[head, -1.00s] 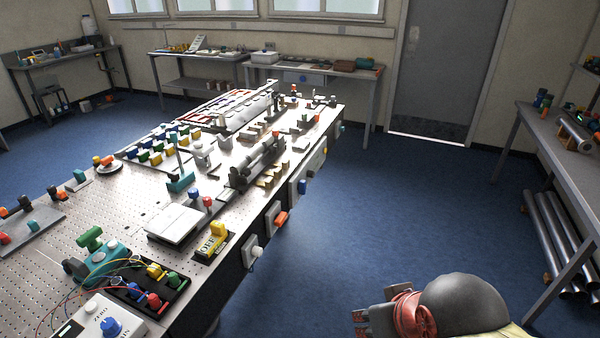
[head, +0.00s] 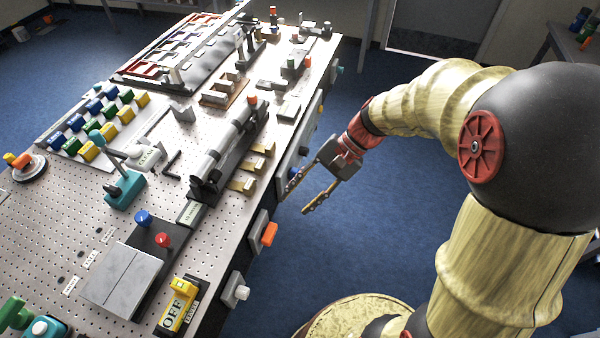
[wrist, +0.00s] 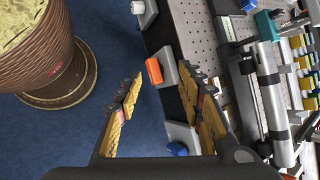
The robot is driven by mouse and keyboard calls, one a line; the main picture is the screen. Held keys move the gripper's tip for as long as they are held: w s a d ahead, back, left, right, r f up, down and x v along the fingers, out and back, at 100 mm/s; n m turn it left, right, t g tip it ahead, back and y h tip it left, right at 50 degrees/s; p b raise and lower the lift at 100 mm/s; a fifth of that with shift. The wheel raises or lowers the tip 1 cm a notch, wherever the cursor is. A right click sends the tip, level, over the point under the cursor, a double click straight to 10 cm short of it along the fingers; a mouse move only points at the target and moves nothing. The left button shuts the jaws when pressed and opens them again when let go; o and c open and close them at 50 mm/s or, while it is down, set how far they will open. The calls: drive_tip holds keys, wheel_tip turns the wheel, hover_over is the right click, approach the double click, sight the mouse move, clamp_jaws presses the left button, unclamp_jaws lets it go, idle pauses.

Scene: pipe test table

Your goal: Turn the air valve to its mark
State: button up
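Several handles and knobs sit on the table's front side; I cannot read which is labelled as the air valve. An orange handle (head: 269,234) on a grey mount is one; in the wrist view the orange handle (wrist: 154,71) shows between my fingers, beyond the tips. A white knob (head: 241,292) sits nearer me. A blue knob (wrist: 177,149) sits on the other side of the orange handle, by a finger in the wrist view. My gripper (head: 299,197) is open and empty, just off the table's front side. No mark can be made out.
The perforated table (head: 60,225) carries a grey cylinder rig (head: 222,150) near its front edge and a yellow OFF switch (head: 180,303).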

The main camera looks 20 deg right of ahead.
drive_tip(key=w+d+f+m+t+y+p, duration=0.25)
drive_tip(key=w+f+m+y, duration=0.25)
drive_tip(key=w+f+m, duration=0.3)
drive_tip(key=m+t+y, duration=0.1)
drive_tip(key=m+t, duration=0.8)
approach(294, 176)
drive_tip(key=w, duration=0.2)
drive_tip(key=x, duration=0.7)
drive_tip(key=shift+f+b, duration=0.4)
drive_tip(key=shift+f, duration=0.05)
drive_tip(key=shift+s, duration=0.1)
drive_tip(key=shift+c, duration=0.5)
clamp_jaws()
